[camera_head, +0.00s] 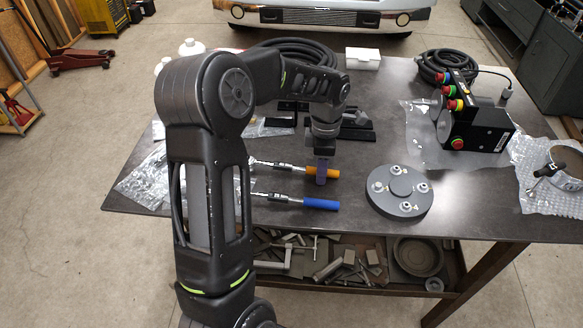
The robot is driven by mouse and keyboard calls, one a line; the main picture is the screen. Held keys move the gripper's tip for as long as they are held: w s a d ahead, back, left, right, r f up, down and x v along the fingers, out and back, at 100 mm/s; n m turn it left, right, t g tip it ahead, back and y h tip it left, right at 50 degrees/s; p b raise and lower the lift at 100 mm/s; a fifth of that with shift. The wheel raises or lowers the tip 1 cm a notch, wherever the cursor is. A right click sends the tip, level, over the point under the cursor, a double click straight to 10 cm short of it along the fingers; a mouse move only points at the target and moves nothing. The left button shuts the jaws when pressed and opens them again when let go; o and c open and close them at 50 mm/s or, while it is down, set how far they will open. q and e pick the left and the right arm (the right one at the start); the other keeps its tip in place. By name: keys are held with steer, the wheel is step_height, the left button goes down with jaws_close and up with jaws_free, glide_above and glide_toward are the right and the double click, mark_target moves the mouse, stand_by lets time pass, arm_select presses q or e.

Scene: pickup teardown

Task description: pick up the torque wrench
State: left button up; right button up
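Two wrenches lie on the dark table. One has an orange handle (332,173) and the other, nearer me, has a blue handle (321,204). Their metal shafts run left, and their left ends are hidden behind my arm. I cannot tell from their looks which one is the torque wrench. My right gripper is not in view.
A round grey flange (400,191) sits right of the wrenches. A black control box (475,126) with coloured buttons stands on bubble wrap at the right. Coiled black hoses (447,66) and a white box (362,59) are at the back. The lower shelf (350,272) holds loose metal parts.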

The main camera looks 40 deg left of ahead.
arm_select(q)
jaws_close()
stand_by(1.1)
